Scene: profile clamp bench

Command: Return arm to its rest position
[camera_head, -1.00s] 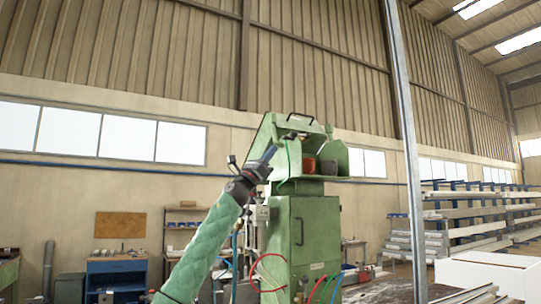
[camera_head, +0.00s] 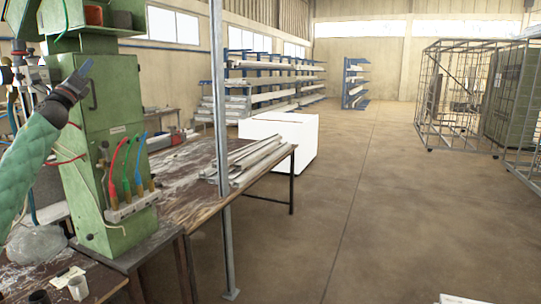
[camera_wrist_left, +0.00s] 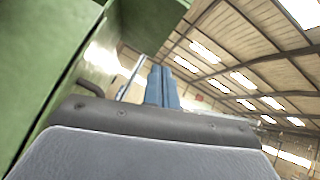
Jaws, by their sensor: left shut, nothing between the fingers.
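My left arm, in a green quilted sleeve, comes in from the left in the head view. My left gripper (camera_head: 85,68) is raised in front of the green machine cabinet (camera_head: 112,92), with its blue fingers pointing up and to the right. In the left wrist view the two blue fingers (camera_wrist_left: 161,87) lie together, shut with nothing between them. The green machine also fills the left side of that view (camera_wrist_left: 50,50). I cannot tell how far the gripper is from the cabinet. My right gripper is not in view.
A worn bench (camera_head: 190,190) with metal profiles (camera_head: 245,160) stands right of the machine, behind a grey post (camera_head: 219,130). A white box (camera_head: 300,135) stands beyond it. A white cup (camera_head: 78,287) is at lower left. The floor at right is open, with a wire cage (camera_head: 450,95) behind.

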